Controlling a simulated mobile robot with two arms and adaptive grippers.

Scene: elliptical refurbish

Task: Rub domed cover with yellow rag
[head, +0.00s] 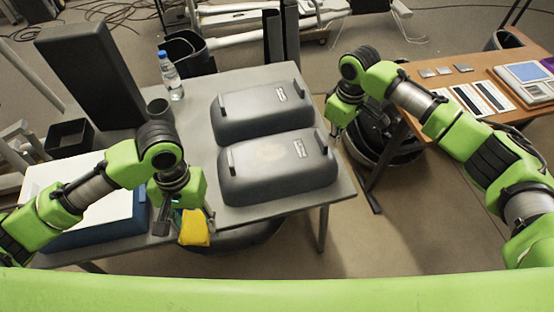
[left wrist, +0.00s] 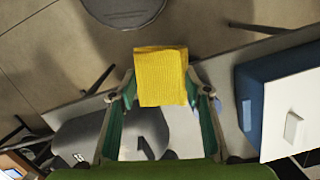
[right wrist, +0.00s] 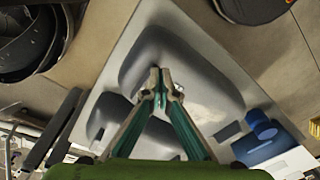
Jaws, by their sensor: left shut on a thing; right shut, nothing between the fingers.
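Two dark grey domed covers lie side by side on the grey table: the far cover (head: 250,113) and the near cover (head: 275,180). The near cover has a pale smudge on top. My left gripper (head: 186,212) is shut on the yellow rag (head: 194,230), which hangs by the table's front edge, left of the near cover. The rag also shows between the fingertips in the left wrist view (left wrist: 160,75). My right gripper (head: 334,128) is shut and empty, off the table's right side near the covers. In the right wrist view its fingertips (right wrist: 161,84) overlap a cover (right wrist: 205,80).
A blue box with a white top (head: 75,205) stands at the table's left. A water bottle (head: 171,76) and a dark cup (head: 158,108) stand behind it. The table's front right corner is clear.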

